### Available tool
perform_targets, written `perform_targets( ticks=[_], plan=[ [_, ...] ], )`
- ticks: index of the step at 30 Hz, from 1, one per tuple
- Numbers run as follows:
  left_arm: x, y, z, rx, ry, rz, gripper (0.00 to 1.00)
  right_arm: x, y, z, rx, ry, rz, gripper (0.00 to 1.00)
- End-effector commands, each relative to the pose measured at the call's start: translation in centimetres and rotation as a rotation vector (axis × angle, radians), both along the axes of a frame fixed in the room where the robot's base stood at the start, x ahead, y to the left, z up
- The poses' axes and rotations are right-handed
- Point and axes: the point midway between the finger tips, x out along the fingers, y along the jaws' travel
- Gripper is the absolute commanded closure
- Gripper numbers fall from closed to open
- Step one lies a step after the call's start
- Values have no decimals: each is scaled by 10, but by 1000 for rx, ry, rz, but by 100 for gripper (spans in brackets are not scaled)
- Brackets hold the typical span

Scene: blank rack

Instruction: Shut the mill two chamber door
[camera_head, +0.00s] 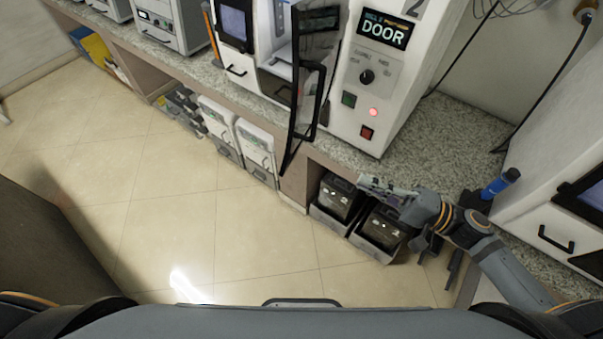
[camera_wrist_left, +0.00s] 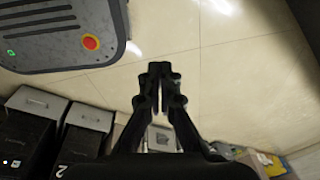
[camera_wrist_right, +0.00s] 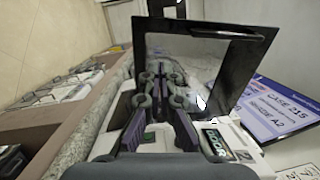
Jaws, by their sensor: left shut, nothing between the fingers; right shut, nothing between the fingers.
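Mill two (camera_head: 372,78) is the white machine on the counter, marked 2, with a display (camera_head: 384,29) reading DOOR and a lit red lamp. Its chamber door (camera_head: 291,135), a dark-framed clear panel with a black handle, stands open, swung out past the counter's front edge. My right gripper (camera_head: 368,186) is shut and empty, in front of the counter, right of and below the door. In the right wrist view the door (camera_wrist_right: 143,35) stands ahead of the fingertips (camera_wrist_right: 160,72); I cannot tell the gap. My left gripper (camera_wrist_left: 160,70) is shut and empty above the floor.
Black bins (camera_head: 338,197) sit under the counter below mill two. Another white machine (camera_head: 560,195) and a blue cylinder (camera_head: 500,184) are at the right. More machines (camera_head: 165,22) line the counter to the left. The tiled floor (camera_head: 170,180) in front is clear.

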Motion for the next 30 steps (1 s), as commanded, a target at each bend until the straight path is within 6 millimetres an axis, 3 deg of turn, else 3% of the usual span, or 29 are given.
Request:
perform_targets(
  ticks=[3, 8, 14, 19, 30],
  plan=[
    [7, 0, 1, 0, -12, -1, 100, -8, 7, 22, 62, -2, 36, 100],
    [10, 0, -2, 0, -16, 0, 100, -7, 10, 24, 70, -5, 37, 100],
    [13, -1, -22, -1, -20, -1, 100, 3, 33, 25, 75, -11, 32, 100],
    [7, -1, -21, -1, -11, 0, 100, 13, 54, 33, 76, -8, 29, 100],
    [3, -1, 3, -1, -4, 1, 100, 31, 99, 45, 76, -1, 31, 100]
  ],
)
